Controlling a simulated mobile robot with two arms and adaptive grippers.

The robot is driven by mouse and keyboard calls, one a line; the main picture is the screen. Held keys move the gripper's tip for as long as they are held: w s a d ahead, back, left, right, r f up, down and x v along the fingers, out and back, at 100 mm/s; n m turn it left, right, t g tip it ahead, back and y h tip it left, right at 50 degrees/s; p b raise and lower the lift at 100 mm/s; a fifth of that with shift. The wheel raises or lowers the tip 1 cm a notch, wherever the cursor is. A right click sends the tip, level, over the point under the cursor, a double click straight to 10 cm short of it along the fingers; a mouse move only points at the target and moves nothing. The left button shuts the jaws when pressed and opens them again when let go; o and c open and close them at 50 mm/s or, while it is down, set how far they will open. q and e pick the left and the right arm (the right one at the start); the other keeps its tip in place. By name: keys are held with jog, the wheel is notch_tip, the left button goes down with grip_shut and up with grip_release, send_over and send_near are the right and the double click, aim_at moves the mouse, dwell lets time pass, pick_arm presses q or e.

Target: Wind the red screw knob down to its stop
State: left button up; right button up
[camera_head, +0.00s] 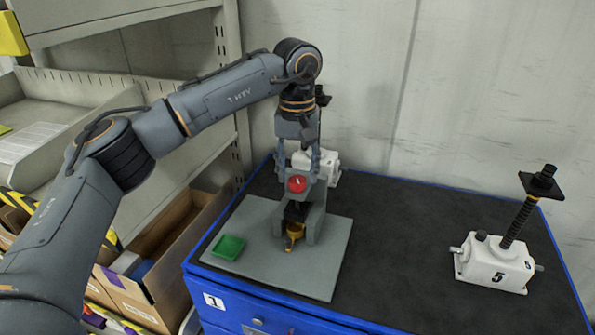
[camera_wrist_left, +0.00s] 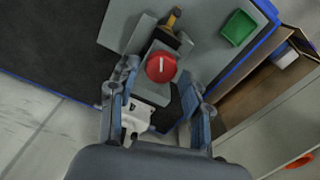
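The red screw knob (camera_head: 297,183) is round with a white mark on top. It sits on a grey frame (camera_head: 314,222) that stands on a grey plate (camera_head: 310,279). My left gripper (camera_head: 299,166) points down over the knob, its fingers apart. In the left wrist view the knob (camera_wrist_left: 162,67) shows between and slightly beyond the fingertips (camera_wrist_left: 160,76), with gaps on both sides; I cannot tell its exact height against them. A yellow part (camera_head: 294,230) is low at the front of the frame. My right gripper is not in view.
A small green tray (camera_head: 229,247) lies on the plate's left. A white screw jack marked 5 (camera_head: 495,262) stands at the right; another white unit (camera_head: 330,166) is behind the frame. Shelves (camera_head: 75,85) and cardboard boxes (camera_head: 150,290) are left. The dark mat (camera_head: 400,240) between is clear.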

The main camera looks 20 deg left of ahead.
pick_arm(q)
jog(key=shift+s+f, duration=0.1)
jog(key=shift+f, duration=0.05)
notch_tip(320, 180, up, 12)
dwell(0.7)
